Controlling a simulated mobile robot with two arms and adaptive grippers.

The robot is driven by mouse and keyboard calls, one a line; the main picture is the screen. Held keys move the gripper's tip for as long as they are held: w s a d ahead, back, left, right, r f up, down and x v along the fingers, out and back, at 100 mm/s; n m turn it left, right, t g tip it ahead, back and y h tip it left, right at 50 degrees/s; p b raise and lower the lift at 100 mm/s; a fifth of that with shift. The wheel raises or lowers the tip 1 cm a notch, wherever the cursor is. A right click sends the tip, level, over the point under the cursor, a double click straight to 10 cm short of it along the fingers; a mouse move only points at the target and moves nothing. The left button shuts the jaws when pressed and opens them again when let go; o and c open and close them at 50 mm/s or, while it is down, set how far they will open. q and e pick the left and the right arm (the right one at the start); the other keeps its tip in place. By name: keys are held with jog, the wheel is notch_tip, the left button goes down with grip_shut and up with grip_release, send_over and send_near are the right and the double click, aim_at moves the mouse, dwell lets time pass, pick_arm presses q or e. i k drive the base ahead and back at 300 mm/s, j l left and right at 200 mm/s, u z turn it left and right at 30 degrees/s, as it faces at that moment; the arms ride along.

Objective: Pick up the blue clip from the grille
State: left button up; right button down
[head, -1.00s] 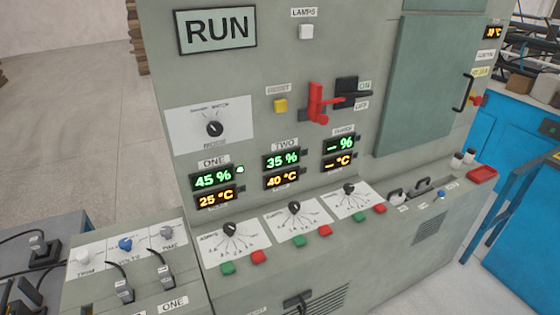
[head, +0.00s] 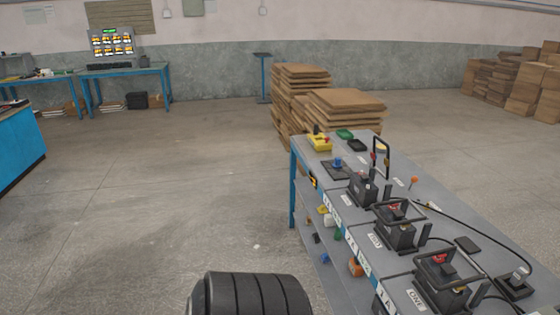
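I see no blue clip that I can make out for certain. A small blue thing (head: 337,163) stands on a dark flat plate (head: 330,172) near the far left part of the grey bench (head: 440,210). It is too small to tell whether it is a clip, or whether the plate is a grille. Another blue thing (head: 323,258) lies on the bench's lower shelf. Neither of my grippers is in view.
A blue cabinet (head: 18,145) is at the left edge. The floor (head: 170,190) between is clear.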

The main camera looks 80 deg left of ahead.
aim_at(337, 163)
jog(key=j+u, duration=0.1)
jog(key=u, duration=2)
